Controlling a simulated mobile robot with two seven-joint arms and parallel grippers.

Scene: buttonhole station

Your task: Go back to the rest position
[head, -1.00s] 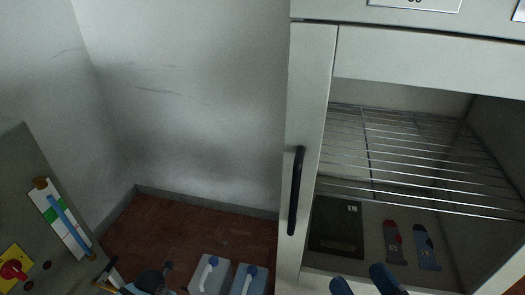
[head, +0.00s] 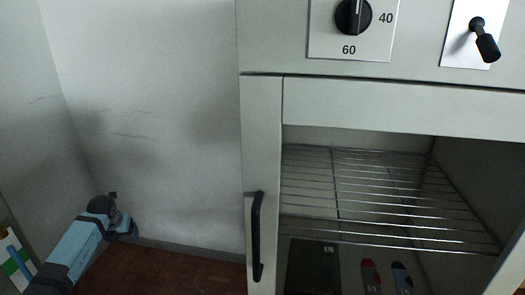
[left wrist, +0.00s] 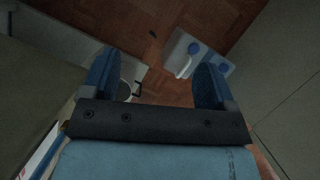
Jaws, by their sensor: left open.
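My left arm comes in at the lower left of the head view, its light blue links (head: 72,252) in front of the pale wall. In the left wrist view my left gripper (left wrist: 155,82) is open, its two blue fingers wide apart with nothing between them. It is over the brown floor, clear of the things below. My right gripper is not in view.
A pale cabinet (head: 262,150) with an open front holds a wire rack (head: 365,190). A black handle (head: 256,235) stands out on its left. A knob (head: 353,16) and a black lever (head: 485,42) are above. Light plates with blue knobs (left wrist: 194,48) lie below.

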